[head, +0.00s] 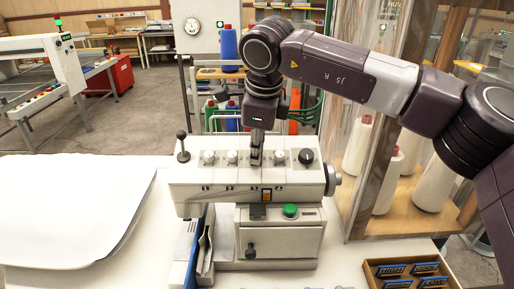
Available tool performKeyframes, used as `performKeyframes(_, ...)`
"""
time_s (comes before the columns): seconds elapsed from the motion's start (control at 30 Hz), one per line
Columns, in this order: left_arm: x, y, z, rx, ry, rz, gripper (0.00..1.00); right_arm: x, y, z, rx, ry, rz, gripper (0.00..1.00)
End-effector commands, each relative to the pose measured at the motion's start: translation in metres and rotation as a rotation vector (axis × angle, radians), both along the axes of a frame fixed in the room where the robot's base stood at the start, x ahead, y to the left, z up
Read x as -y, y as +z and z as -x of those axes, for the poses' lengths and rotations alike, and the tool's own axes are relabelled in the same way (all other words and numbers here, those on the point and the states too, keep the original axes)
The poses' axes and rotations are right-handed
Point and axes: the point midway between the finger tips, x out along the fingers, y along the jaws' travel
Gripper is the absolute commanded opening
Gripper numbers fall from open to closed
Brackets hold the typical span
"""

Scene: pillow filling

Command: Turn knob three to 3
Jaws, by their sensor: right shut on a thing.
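A white machine (190,176) stands on the table with a row of small pale knobs on its top panel. Knob one (208,157), knob two (232,157) and knob four (280,157) are in plain view. My right gripper (255,161) points down at the third place in the row and is shut there on knob three. The fingers hide nearly all of knob three, so its pointer and setting cannot be read. My left gripper is out of view.
A black knob (306,156) sits right of the row, and a black ball lever (183,140) rises at the left end. A green button (290,210) is on the lower box. A white pillow-like sheet (70,215) lies left. A tray (372,272) of labelled blocks is front right.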

Motion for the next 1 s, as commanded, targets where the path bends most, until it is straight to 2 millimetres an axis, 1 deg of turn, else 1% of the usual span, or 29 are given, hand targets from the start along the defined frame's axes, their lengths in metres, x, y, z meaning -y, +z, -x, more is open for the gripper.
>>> performKeyframes(0.03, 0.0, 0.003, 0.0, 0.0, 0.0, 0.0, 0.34, -0.001, 0.003, -0.001, 0.003, 0.041, 0.013, 0.0)
performKeyframes(0.2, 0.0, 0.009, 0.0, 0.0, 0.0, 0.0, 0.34, -0.001, 0.004, -0.001, 0.003, 0.192, 0.067, 0.0)
performKeyframes(0.7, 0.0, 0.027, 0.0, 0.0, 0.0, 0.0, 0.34, -0.002, 0.004, -0.001, 0.004, 0.634, 0.228, 0.0)
performKeyframes(1.0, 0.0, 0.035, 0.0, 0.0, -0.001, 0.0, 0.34, -0.002, 0.003, -0.001, 0.004, 0.842, 0.304, 0.0)
